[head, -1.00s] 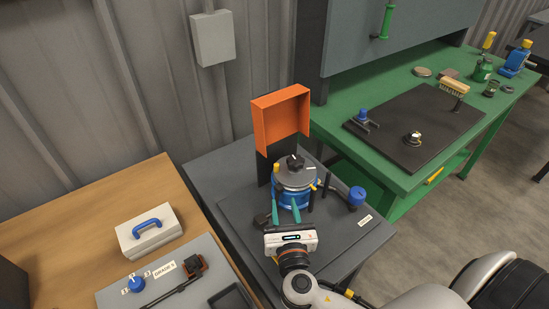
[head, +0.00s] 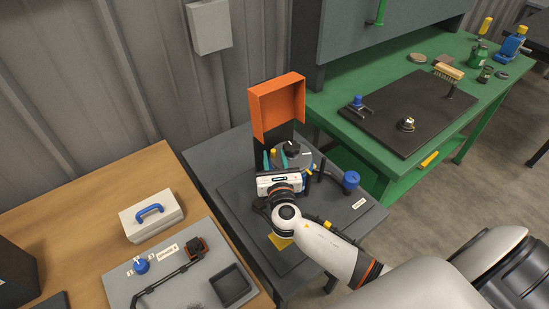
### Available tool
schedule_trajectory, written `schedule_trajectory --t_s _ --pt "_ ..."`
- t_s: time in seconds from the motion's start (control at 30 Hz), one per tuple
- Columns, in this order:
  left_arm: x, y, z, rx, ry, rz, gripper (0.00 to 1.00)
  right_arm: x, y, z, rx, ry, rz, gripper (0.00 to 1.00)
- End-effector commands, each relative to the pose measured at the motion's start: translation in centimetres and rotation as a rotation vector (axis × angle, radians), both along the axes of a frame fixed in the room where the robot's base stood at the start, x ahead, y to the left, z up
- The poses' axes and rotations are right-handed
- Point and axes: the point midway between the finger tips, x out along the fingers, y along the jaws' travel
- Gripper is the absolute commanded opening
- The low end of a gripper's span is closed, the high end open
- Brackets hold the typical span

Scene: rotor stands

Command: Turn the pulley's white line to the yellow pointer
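The pulley (head: 291,147) is a grey disc with a black knob on top, on the stand on the dark plate. A short white line (head: 307,153) appears near its right edge. A small yellow piece (head: 309,170), perhaps the pointer, shows at its right front; a yellow-capped post stands at its left. My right gripper (head: 283,161) is at the pulley's near side, its white body hiding the blue lower part. Its teal fingers look apart, the left one beside the disc; the other is mostly hidden. I cannot tell whether they touch the disc. My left gripper is out of view.
An orange hood (head: 277,105) rises behind the pulley. A blue-capped fitting (head: 350,181) stands to its right. A wooden table (head: 85,215) with a white case (head: 151,216) is at left. A green bench (head: 340,125) is at right.

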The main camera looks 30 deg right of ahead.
Motion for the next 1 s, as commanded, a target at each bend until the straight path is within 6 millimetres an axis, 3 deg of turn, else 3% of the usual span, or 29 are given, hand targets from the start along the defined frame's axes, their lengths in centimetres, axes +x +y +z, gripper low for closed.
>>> schedule_trajectory --t_s 0.17,0.37,0.73,1.0 --pt "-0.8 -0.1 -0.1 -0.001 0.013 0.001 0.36 0.0 0.0 0.0 0.001 0.000 0.000 0.33" --pt "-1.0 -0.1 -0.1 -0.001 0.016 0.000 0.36 0.0 0.0 0.0 0.001 0.001 0.000 0.00" --pt "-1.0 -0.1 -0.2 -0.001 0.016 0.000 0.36 0.2 0.1 -0.1 0.004 0.000 -0.039 0.00" --pt "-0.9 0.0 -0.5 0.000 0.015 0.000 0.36 1.2 0.2 -0.1 0.007 0.001 -0.202 0.00"
